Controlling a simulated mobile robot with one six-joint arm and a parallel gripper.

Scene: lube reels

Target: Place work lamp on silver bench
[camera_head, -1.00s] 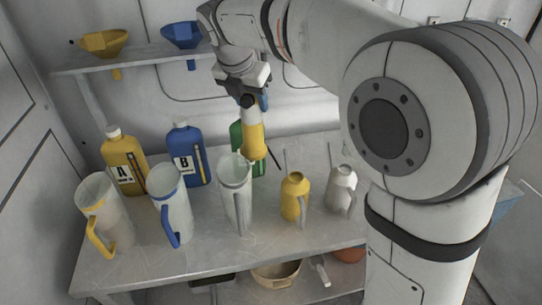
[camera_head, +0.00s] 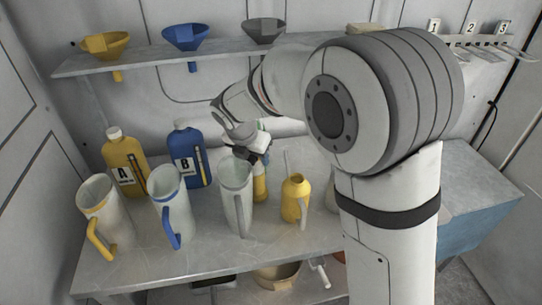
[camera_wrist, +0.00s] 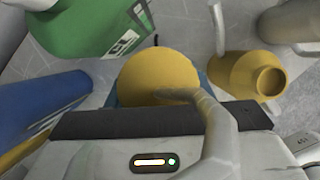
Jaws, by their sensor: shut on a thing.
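The work lamp, a yellow cylinder (camera_head: 260,186), is upright and partly hidden behind a clear jug with a grey handle (camera_head: 236,200). My gripper (camera_head: 256,152) is shut on its upper part. The silver bench (camera_head: 150,262) is the grey metal table under the bottles and jugs. The lamp's lower end is hidden, so I cannot tell whether it touches the bench.
Blue bottle B (camera_head: 189,160) and yellow bottle A (camera_head: 124,165) stand left. A green bottle (camera_wrist: 95,25) stands close to the lamp. A yellow can (camera_head: 295,199) is to the right. Two more jugs stand at front left. A shelf (camera_head: 145,58) holds funnels behind.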

